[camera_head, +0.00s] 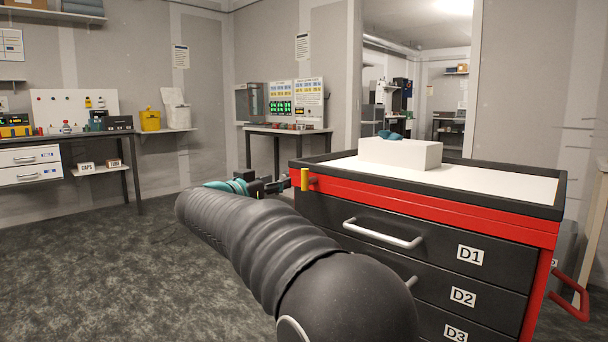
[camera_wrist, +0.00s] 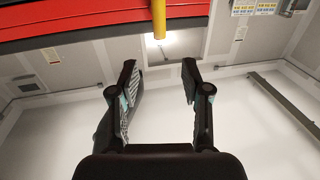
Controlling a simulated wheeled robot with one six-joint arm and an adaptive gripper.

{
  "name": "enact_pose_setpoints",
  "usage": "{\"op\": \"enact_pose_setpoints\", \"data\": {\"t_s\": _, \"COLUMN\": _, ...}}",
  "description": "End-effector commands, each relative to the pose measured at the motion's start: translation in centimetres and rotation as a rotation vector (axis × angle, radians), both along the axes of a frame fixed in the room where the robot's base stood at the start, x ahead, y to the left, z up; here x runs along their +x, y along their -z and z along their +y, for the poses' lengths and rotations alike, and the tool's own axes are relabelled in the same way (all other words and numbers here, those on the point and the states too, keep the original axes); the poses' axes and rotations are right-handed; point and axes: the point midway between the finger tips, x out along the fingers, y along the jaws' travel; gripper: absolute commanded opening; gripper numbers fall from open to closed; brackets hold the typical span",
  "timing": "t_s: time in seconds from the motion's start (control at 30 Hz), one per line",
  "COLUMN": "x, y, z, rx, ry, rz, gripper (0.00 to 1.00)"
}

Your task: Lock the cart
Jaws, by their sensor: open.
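The cart has a red body (camera_head: 430,212), black drawers labelled D1, D2 and D3, and a white top with a black rim. A yellow upright lever (camera_head: 304,180) sits at its near left corner, just under the rim. In the wrist view the yellow lever (camera_wrist: 159,18) hangs from the cart's red edge (camera_wrist: 90,20) at the top of the picture. My gripper (camera_head: 284,184) is open beside that corner, partly hidden behind my arm. In the wrist view my gripper's two fingers (camera_wrist: 160,68) are apart with nothing between them. The lever lies ahead of the fingertips, roughly centred on the gap.
A white box (camera_head: 400,154) with a teal item stands on the cart top. The D1 drawer handle (camera_head: 383,233) sticks out at the front. A workbench (camera_head: 70,138) is at the far left, and a table with panels (camera_head: 288,130) at the back. The floor at left is clear.

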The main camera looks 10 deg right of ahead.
Motion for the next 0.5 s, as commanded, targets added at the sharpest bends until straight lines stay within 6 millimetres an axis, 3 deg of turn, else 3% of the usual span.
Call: {"op": "enact_pose_setpoints", "data": {"t_s": 0.5, "x": 6.4, "y": 0.1, "z": -6.1, "rx": -0.001, "ry": 0.002, "rz": -0.001, "gripper": 0.47}}
